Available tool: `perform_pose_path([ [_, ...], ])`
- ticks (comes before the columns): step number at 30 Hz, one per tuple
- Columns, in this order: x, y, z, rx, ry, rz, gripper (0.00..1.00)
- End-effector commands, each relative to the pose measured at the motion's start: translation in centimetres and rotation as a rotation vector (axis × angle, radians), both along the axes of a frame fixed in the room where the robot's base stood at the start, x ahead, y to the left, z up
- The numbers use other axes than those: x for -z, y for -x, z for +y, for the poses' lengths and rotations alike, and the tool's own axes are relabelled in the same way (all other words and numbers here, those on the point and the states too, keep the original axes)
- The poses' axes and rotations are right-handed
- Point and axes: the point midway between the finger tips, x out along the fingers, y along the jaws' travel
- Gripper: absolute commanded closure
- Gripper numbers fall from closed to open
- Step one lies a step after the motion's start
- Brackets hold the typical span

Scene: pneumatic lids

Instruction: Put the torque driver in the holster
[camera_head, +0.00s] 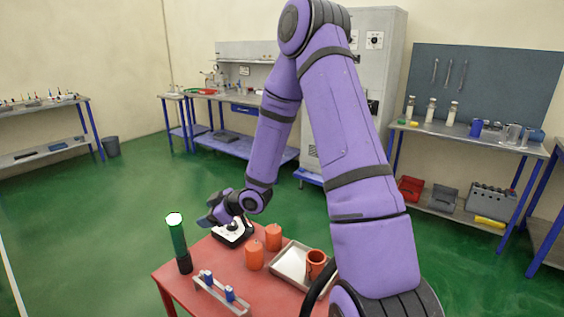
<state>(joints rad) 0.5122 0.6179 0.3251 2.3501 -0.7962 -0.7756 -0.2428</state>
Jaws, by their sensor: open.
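On the red table, a tall green cylinder (177,238) with a white top and black lower end stands upright at the left corner. It may be the torque driver, but I cannot tell for sure. My gripper (207,216) is open and empty, just right of the green cylinder's upper part and apart from it in the picture. No holster can be made out for certain. An orange open-topped cup (316,264) stands in a shallow metal tray (284,251). A white and black device (231,235) sits behind and below my gripper, partly hidden by it.
Two orange canisters (254,256) stand mid-table. A small rack (215,293) with blue-topped items is at the front. The red table (205,253) has bare room between the green cylinder and the canisters. My arm hides the table's right side. Workbenches line the walls.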

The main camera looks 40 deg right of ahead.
Motion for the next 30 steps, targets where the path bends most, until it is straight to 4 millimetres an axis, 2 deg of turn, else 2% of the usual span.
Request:
perform_pose_path([
  [1,-1.2,0.0,-0.2,0.014,0.036,0.012,0.34],
  [8,-5.6,1.0,-1.3,0.110,0.166,0.089,0.34],
  [14,-9.7,2.7,-2.1,0.211,0.246,0.150,0.34],
  [23,-16.0,6.9,-2.6,0.373,0.303,0.230,0.34],
  [30,-20.4,11.5,-2.4,0.497,0.295,0.296,0.34],
])
